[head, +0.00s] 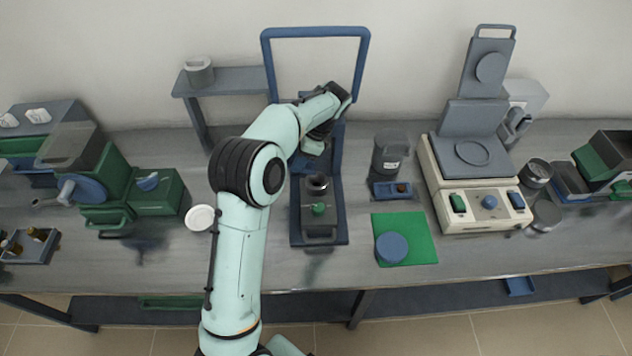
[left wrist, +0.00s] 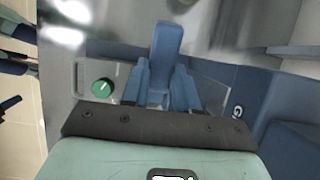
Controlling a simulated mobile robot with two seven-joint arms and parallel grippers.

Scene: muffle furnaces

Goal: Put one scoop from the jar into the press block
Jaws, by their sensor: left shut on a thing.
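The press block (head: 309,212) is a dark grey block with a round opening and a green knob on a blue base at the middle of the bench. A grey jar (head: 388,153) with a pale label stands to its right. My left gripper (head: 312,148) points down behind the block, inside the blue frame. In the left wrist view its blue fingers (left wrist: 160,88) are shut on an upright blue bar (left wrist: 167,45); I cannot tell whether this is the scoop or a press part. The green knob (left wrist: 103,86) shows left of the fingers. My right gripper is not in view.
A tall blue frame (head: 267,65) rises behind the block. A small blue tray (head: 383,196) sits before the jar. A blue disc (head: 391,247) lies on a green mat (head: 418,228). A cream scale-like unit (head: 455,222) stands right, a green machine (head: 115,180) left. The front bench is mostly clear.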

